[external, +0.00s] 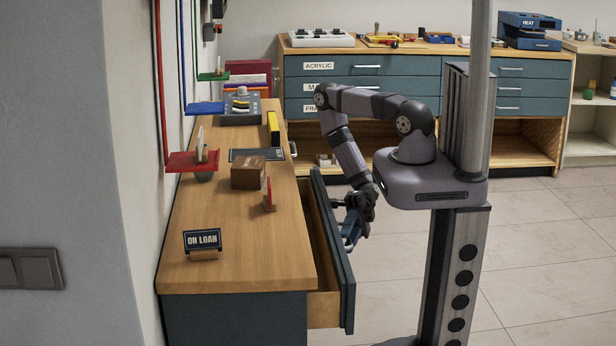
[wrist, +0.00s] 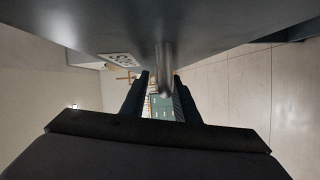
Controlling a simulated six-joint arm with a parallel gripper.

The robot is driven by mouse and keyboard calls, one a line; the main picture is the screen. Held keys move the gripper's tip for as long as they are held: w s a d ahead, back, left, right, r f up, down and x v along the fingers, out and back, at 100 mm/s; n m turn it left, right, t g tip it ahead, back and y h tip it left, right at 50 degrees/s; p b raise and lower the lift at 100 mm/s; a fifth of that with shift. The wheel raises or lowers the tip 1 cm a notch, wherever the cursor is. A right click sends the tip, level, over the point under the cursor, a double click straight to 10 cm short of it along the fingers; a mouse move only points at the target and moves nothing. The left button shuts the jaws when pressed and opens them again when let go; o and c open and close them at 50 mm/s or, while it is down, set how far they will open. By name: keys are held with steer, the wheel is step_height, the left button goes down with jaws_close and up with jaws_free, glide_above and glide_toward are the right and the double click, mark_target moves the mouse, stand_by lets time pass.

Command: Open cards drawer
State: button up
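A drawer with a dark blue-grey front (external: 333,250) stands pulled partly out of the wooden-topped counter at the left. Its pale wooden side shows at the near end. The front is seen nearly edge-on, so no name on it is readable. My gripper (external: 350,228) is at the outer face of this front, pointing down and toward it. In the wrist view a metal handle bar (wrist: 165,70) lies between the two fingers of my gripper (wrist: 161,85). The fingers stand apart, with a narrow gap at the left of the bar. A white label plate (wrist: 119,60), unreadable, is beside the handle.
On the counter (external: 230,240) stand an ON LOAN sign (external: 202,241), a brown box (external: 247,173), a small red piece (external: 269,194) and a grey device (external: 241,108). A labelled drawer cabinet (external: 420,72) stands at the back. The floor at the right is clear.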

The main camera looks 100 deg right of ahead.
jaws_close()
steer(key=shift+s, duration=0.1)
steer(key=s, duration=0.8)
stand_by(0.4)
jaws_free()
